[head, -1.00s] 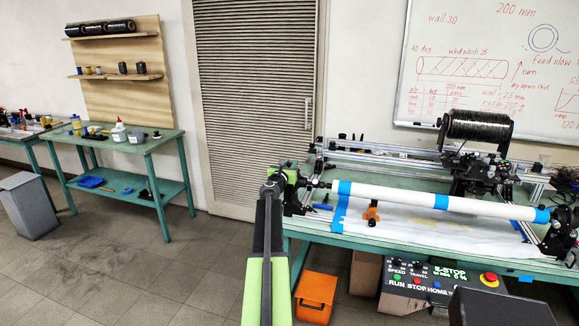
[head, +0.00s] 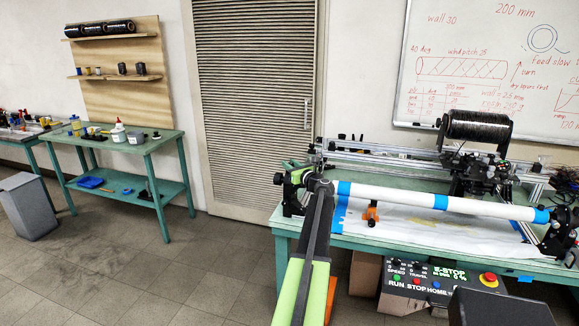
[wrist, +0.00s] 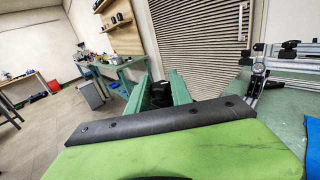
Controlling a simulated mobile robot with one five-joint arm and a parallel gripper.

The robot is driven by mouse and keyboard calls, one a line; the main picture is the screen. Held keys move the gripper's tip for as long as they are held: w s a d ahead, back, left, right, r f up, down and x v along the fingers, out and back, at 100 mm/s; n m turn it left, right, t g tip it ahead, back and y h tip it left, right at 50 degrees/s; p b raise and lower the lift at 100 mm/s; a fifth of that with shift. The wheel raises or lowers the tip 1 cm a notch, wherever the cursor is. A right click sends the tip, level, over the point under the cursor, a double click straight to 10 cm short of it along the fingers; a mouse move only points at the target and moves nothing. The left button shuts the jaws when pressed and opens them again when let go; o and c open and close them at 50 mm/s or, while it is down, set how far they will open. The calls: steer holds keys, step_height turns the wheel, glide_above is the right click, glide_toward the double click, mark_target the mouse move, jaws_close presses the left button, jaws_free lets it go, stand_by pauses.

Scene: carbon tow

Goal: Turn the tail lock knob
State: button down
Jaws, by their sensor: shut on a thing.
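The tail lock knob (wrist: 159,88) looks like a dark, rounded piece between the two green fingers of my gripper (wrist: 160,98) in the wrist view. The fingers are shut on it and cover its sides. In the head view a black knob (head: 278,179) shows at the left end of the winding machine, beside the green part of my gripper (head: 298,176). My own arm hides most of the grip there. How far the knob is turned cannot be told.
A white tube with blue tape (head: 400,197) lies along the machine, right of my arm. A control box with a red button (head: 489,279) hangs at the table's front. A green bench (head: 150,146) stands left, with clear floor (head: 130,250) before it.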

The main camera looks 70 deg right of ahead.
steer(key=shift+d+n+t+y, duration=0.15)
steer(key=shift+n+t+y, duration=0.9)
steer(key=shift+y, duration=0.55)
steer(key=shift+n+y, duration=0.25)
steer(key=shift+y, duration=0.05)
steer(key=c, duration=1.2)
jaws_free()
steer(key=shift+o, duration=0.3)
steer(key=v, duration=1.7)
steer(key=shift+s+f, duration=0.2)
steer(key=shift+f, duration=0.05)
